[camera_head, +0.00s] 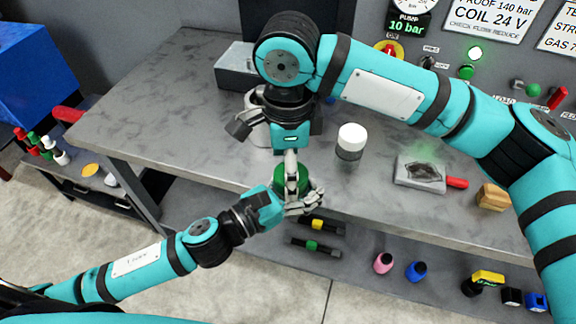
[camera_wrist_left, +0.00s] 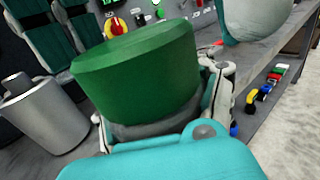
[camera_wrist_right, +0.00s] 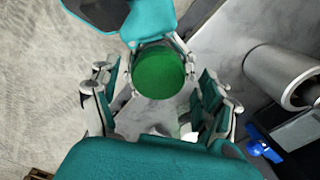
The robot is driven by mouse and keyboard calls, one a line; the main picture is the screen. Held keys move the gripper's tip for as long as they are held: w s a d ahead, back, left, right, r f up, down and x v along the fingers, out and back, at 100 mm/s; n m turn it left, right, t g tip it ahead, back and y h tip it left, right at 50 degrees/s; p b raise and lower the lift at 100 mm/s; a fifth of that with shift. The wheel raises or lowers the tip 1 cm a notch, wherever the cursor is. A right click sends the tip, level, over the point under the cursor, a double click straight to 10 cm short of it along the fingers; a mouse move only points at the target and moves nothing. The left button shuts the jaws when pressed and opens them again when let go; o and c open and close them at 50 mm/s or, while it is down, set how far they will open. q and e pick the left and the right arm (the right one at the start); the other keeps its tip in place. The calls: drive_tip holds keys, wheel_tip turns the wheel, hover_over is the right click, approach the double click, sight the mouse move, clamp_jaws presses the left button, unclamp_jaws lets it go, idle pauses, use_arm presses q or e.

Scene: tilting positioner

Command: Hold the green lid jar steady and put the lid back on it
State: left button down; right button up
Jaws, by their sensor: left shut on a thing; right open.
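The green lid (camera_head: 291,181) sits on top of the jar, whose grey body (camera_wrist_left: 155,129) shows just under it in the left wrist view. The lid also shows from above in the right wrist view (camera_wrist_right: 159,72). My left gripper (camera_head: 302,200) is shut around the jar body below the lid, at the bench's front edge. My right gripper (camera_head: 291,160) is directly above, pointing down. Its open fingers (camera_wrist_right: 160,95) stand on both sides of the lid, with gaps visible in the right wrist view. Most of the jar body is hidden by the left fingers.
A white-lidded jar (camera_head: 351,141) stands on the grey bench (camera_head: 190,90) to the right. A grey cylinder (camera_wrist_right: 283,72) stands close behind my right gripper. A red-handled plate (camera_head: 420,171) and a wooden block (camera_head: 492,196) lie further right. The bench's left part is clear.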

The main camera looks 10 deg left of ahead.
drive_tip(key=shift+r, duration=1.95)
drive_tip(key=shift+c, duration=0.2)
